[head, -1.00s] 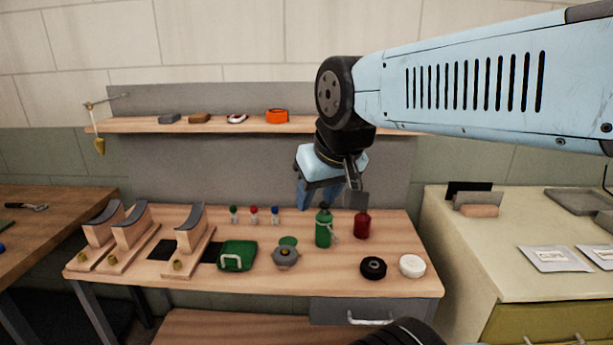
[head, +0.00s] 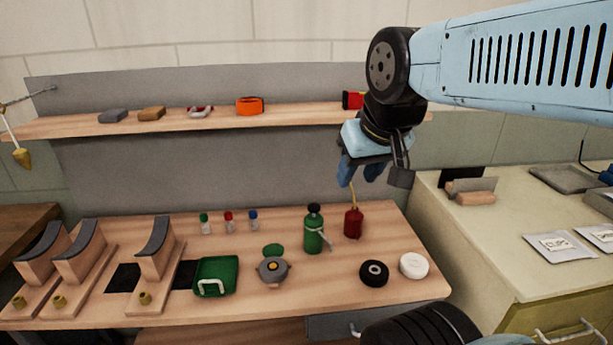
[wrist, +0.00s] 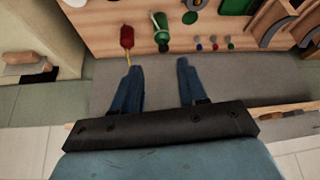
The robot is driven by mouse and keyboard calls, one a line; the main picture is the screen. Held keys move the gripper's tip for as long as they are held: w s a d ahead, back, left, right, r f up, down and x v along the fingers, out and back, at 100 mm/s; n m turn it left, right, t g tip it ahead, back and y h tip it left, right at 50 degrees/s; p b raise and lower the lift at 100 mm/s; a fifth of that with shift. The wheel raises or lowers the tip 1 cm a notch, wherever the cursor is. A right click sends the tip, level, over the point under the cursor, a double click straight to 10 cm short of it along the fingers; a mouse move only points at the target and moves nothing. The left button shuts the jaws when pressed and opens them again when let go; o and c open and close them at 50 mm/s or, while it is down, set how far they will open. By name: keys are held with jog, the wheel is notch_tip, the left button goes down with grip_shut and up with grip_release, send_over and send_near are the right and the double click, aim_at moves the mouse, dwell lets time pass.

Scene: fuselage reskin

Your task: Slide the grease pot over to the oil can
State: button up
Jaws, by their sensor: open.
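A small grey round pot with a brass-coloured middle, which I take for the grease pot (head: 272,270), stands on the workbench with a green disc (head: 273,250) just behind it. The oil can (head: 353,222) is red with a thin upright spout and stands further right and back. It also shows in the wrist view (wrist: 127,38). A green bottle (head: 313,232) stands between the two. My gripper (head: 360,179) is open and empty, in the air above and slightly behind the oil can. In the wrist view, both blue fingers (wrist: 158,70) are apart with nothing between them.
A black roll (head: 374,273) and a white roll (head: 414,265) lie at the bench's front right. A green case (head: 216,277) and curved stands are on the left. Small capped bottles (head: 229,222) stand behind. A shelf (head: 300,116) runs along the back panel (head: 200,175).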

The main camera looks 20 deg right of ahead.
jog(key=shift+o, duration=1.4)
jog(key=shift+w, duration=0.2)
jog(key=o, duration=0.6)
jog(key=w+f+g, duration=0.1)
jog(key=w, duration=0.5)
jog(key=shift+d+f+m+h, duration=0.15)
jog(key=shift+d+m+h, duration=0.05)
jog(key=shift+m+h, duration=0.1)
jog(key=shift+m+g, duration=0.3)
jog(key=shift+g, duration=0.6)
jog(key=w+f, duration=0.1)
jog(key=w, duration=0.3)
jog(key=w+f, duration=0.1)
jog(key=shift+w+f, duration=0.35)
jog(key=shift+w, duration=0.05)
jog(key=m+g, duration=0.1)
jog(key=g, duration=0.2)
send_over(314, 216)
notch_tip(314, 216, down, 11)
jog(key=shift+w+r, duration=0.1)
notch_tip(314, 216, down, 14)
jog(key=shift+r, duration=0.1)
jog(key=c, duration=1.5)
